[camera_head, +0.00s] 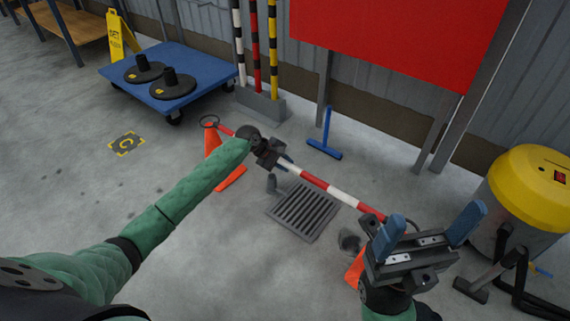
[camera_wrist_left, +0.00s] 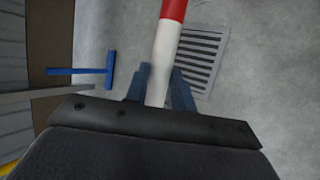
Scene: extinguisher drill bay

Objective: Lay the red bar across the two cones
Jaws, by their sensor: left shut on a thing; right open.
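The red-and-white bar (camera_head: 341,196) stretches from near the left orange cone (camera_head: 229,178) to near the right orange cone (camera_head: 355,268). My left gripper (camera_head: 277,168) is shut on the bar, left of its middle; the bar also shows between the fingers in the left wrist view (camera_wrist_left: 167,55). The left cone has a dark ring (camera_head: 209,121) at its top, close to the bar's left end. My right gripper (camera_head: 427,228) is open and empty, and it hides much of the right cone and the bar's right end. I cannot tell whether the bar touches either cone.
A floor grate (camera_head: 304,211) lies below the bar. A blue trolley (camera_head: 190,62) with black weights is at the back left. A yellow-topped drum (camera_head: 532,190) stands at the right. Open floor lies at the left.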

